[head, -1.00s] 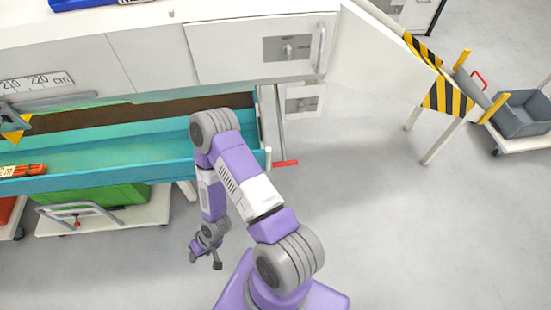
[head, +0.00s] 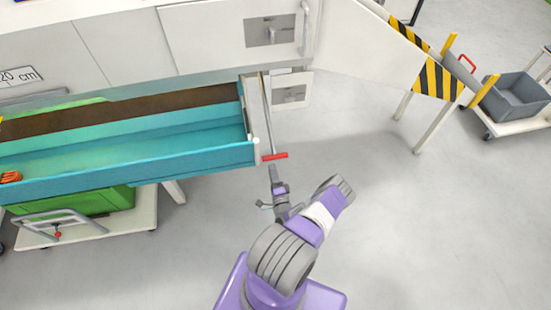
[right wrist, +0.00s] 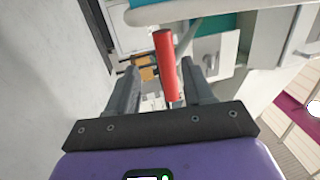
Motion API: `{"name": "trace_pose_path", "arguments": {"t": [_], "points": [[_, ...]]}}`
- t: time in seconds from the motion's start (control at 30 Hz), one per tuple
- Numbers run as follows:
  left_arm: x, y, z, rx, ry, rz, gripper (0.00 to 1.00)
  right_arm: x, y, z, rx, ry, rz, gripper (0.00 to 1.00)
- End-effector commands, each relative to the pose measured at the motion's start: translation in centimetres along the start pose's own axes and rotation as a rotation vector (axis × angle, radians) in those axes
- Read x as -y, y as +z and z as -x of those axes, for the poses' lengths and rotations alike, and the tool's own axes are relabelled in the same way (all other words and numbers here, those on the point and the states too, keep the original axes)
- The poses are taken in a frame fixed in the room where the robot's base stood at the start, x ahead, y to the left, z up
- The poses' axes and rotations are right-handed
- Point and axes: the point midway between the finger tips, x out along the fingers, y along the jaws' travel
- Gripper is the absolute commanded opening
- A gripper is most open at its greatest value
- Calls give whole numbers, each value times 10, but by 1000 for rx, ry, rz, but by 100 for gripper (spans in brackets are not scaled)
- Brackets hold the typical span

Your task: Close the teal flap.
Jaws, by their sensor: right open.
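The teal flap (head: 190,160) is the long teal front panel of a trough under the white bench in the head view. It stands out from the bench, and the trough's inside is visible. A lever with a red handle (head: 275,156) is at its right end. My right gripper (head: 273,173) is open just below the red handle. In the right wrist view the red handle (right wrist: 165,62) lies between the two open fingers of my right gripper (right wrist: 163,85); contact cannot be told. My left gripper is not in view.
A white cart with a green crate (head: 90,203) stands under the trough. A white panel with a yellow-black striped end (head: 437,78) is at the upper right, beside a cart with a grey bin (head: 515,97).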

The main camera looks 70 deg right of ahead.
Motion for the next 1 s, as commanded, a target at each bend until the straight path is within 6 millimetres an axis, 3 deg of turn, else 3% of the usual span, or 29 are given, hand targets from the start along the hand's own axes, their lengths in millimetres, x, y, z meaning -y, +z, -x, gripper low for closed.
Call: {"name": "trace_pose_path", "arguments": {"t": [0.03, 0.17, 0.6, 1.0], "points": [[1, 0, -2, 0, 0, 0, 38, 0, -13, 5, -29, -25, -2, 51], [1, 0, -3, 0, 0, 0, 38, 3, -26, 6, -56, -56, -8, 51], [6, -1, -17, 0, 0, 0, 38, 6, -28, -56, -53, -55, -6, 51], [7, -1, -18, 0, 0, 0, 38, 7, -29, -67, -53, -52, -6, 51]]}}
